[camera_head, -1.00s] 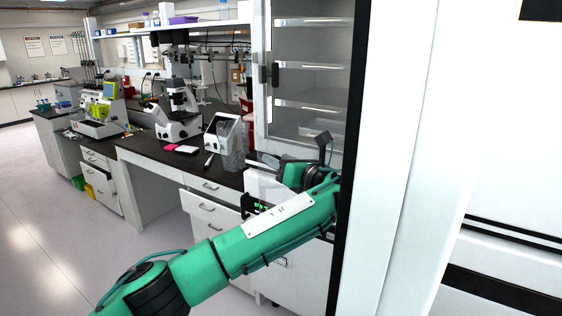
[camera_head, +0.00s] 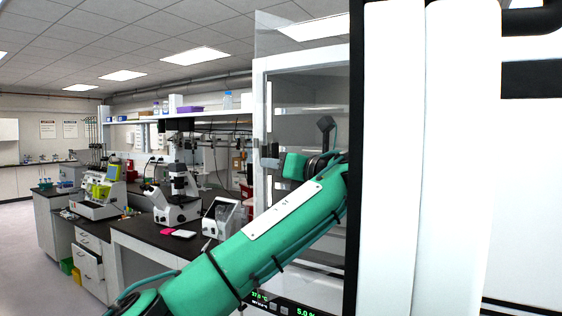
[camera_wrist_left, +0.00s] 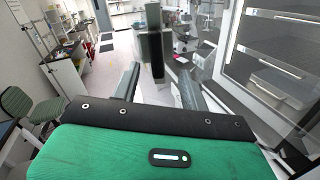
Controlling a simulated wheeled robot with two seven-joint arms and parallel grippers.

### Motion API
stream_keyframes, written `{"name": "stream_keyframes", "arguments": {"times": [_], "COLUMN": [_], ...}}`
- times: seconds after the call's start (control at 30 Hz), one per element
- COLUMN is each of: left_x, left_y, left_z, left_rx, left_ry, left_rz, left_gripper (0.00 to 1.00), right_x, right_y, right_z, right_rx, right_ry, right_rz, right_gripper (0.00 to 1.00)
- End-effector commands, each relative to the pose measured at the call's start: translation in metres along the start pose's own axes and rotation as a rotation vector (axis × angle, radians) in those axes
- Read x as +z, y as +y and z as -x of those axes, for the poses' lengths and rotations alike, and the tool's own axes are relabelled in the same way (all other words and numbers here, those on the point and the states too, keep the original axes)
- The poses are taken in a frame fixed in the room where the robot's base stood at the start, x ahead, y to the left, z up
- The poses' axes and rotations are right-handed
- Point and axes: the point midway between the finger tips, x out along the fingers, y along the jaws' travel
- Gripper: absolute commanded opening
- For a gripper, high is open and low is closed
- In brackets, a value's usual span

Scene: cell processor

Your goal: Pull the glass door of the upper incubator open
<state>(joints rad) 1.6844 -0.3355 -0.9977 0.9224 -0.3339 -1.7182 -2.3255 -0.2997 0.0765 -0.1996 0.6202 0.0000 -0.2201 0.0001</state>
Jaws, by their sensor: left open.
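The upper incubator (camera_head: 262,90) has a pale frame, with shelves visible through its glass door (camera_head: 300,38). The clear pane reaches above the frame's top; I cannot tell exactly how far it stands from the body. My left gripper (camera_head: 270,162) is at the door's left edge, at the height of the dark handle (camera_head: 276,149). In the left wrist view, the open gripper (camera_wrist_left: 157,76) has one finger on either side of a dark upright block, which looks like the handle (camera_wrist_left: 152,48). Contact cannot be told. My right gripper is out of view.
A large white panel with a black edge (camera_head: 395,160) blocks the right side. A bench with a microscope (camera_head: 176,195) and a small white device (camera_head: 220,217) stands at left behind my arm. In the wrist view, a green chair (camera_wrist_left: 18,108) stands at left, with open floor (camera_wrist_left: 105,75) beyond.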

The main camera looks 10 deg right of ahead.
Motion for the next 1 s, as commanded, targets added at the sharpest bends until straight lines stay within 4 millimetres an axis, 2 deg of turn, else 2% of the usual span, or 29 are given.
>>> {"name": "stream_keyframes", "arguments": {"times": [0.2,0.57,0.67,0.8,1.0], "left_x": [0.022,0.027,0.027,0.027,0.044], "left_y": [0.006,0.007,0.007,0.007,0.012], "left_z": [0.000,0.000,0.000,0.000,0.000], "left_rx": [0.001,0.000,0.000,0.000,0.000], "left_ry": [0.000,0.000,0.000,0.000,-0.001], "left_rz": [0.001,0.000,0.000,0.000,0.001], "left_gripper": [0.45,0.45,0.29,0.01,0.00], "right_x": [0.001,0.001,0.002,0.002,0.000], "right_y": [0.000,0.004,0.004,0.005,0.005], "right_z": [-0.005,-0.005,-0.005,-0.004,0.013], "right_rx": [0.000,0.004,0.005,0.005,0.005], "right_ry": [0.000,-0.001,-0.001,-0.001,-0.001], "right_rz": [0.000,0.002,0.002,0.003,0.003], "right_gripper": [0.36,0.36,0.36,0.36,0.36]}}
